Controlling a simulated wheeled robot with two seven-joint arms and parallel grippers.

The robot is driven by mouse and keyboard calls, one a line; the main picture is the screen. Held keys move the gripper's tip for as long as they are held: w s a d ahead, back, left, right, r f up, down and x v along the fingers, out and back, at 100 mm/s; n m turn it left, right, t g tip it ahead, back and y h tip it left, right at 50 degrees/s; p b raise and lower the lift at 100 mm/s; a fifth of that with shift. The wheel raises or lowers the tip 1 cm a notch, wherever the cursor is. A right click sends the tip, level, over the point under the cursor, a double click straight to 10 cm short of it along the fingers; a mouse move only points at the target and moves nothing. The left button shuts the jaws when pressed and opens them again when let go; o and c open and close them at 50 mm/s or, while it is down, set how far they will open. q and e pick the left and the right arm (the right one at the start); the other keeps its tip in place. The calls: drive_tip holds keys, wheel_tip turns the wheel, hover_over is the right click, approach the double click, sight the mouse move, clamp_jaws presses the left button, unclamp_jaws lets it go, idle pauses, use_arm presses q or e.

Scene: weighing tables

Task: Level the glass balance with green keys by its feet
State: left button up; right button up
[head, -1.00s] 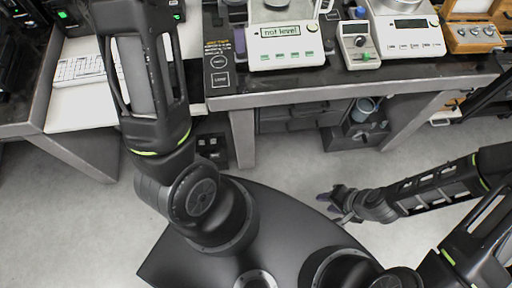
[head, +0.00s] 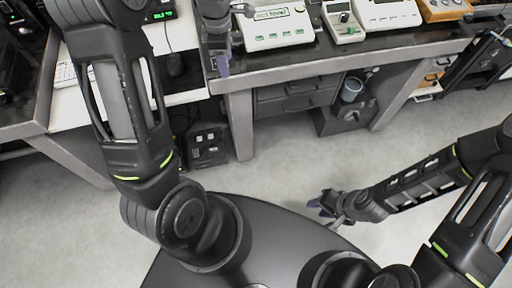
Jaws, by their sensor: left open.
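The balance with green keys (head: 278,36) stands on the dark-topped table and is cut by the top of the head view. Its display (head: 271,13) reads "not level". Its feet cannot be made out. My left gripper (head: 222,66) is open, its purple fingertips pointing down near the table's front left corner, left of the balance and apart from it in the picture. My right gripper (head: 322,206) hangs low over the floor, far from the balance; its jaws are too small to read.
The front table edge (head: 330,66) is clear.

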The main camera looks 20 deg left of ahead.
use_arm(q)
drive_tip(key=s+d+f+m+b, duration=0.1)
drive_tip(key=s+d+f+m, duration=0.2)
drive_tip(key=f, duration=0.4)
drive_tip(key=s+d+f+m+h+b, duration=0.1)
drive_tip(key=s+d+f+m, duration=0.2)
drive_tip(key=d+f+m, duration=0.2)
drive_tip(key=s+d+f+m+h+b, duration=0.1)
drive_tip(key=s+d+f+m, duration=0.2)
drive_tip(key=d+f, duration=0.4)
drive_tip(key=shift+f+m, duration=0.4)
drive_tip(key=shift+f, duration=0.65)
use_arm(e)
drive_tip(key=shift+s+f, duration=0.3)
drive_tip(key=shift+f, duration=0.5)
drive_tip(key=shift+s+f, duration=0.25)
drive_tip(key=shift+f, duration=0.55)
